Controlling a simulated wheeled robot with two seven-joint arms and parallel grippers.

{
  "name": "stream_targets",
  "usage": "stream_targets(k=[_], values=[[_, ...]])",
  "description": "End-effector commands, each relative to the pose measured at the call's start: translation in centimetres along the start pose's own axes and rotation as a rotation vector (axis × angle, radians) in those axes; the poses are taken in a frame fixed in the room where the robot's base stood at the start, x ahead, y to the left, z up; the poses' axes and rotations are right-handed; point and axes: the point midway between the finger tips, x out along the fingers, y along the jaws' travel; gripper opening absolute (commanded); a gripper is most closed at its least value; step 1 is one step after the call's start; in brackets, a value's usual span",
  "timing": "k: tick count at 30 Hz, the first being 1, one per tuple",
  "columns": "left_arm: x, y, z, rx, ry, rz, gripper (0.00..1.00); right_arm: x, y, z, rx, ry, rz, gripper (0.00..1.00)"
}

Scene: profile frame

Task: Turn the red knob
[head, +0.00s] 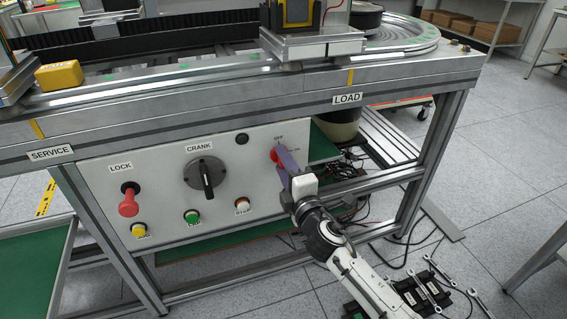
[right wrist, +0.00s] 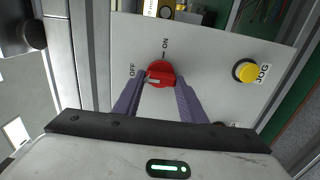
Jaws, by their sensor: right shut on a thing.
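The red knob (head: 274,155) is at the upper right of the white control panel (head: 236,202), with OFF and ON labels around it. In the right wrist view the knob (right wrist: 161,73) shows a pale pointer mark on its left side, toward the OFF label. My right gripper (head: 282,152) has purple fingers and is shut on the red knob. In the right wrist view its fingers (right wrist: 160,88) stand on either side of the knob. In the head view the fingers hide part of it. My left gripper is not in view.
The panel also has a black crank switch (head: 206,178), a red lock handle (head: 129,203) and a green button (head: 192,217). A yellow JOG button (right wrist: 246,71) shows in the right wrist view. The metal frame's leg (head: 432,165) stands to the right. Wrenches (head: 430,290) lie on the floor.

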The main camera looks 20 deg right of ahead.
Motion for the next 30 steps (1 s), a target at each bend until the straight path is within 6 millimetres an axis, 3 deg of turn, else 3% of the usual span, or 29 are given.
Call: stream_targets(k=[12, 13, 16, 25, 30], values=[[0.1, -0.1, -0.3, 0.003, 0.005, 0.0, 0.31, 0.0, 0.0, -0.1, -0.011, 0.002, 0.001, 0.15], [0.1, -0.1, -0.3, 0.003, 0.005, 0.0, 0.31, 0.0, 0.0, -0.1, -0.011, 0.002, 0.001, 0.42], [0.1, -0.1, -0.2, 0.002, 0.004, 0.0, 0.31, 0.0, 0.0, -0.1, -0.01, 0.002, 0.001, 0.56], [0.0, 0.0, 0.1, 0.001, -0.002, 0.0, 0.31, -0.2, 0.0, 0.0, -0.007, 0.001, 0.0, 0.56], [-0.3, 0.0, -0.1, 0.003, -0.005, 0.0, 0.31, -2.1, 0.0, 0.0, -0.006, 0.001, -0.002, 0.56]])
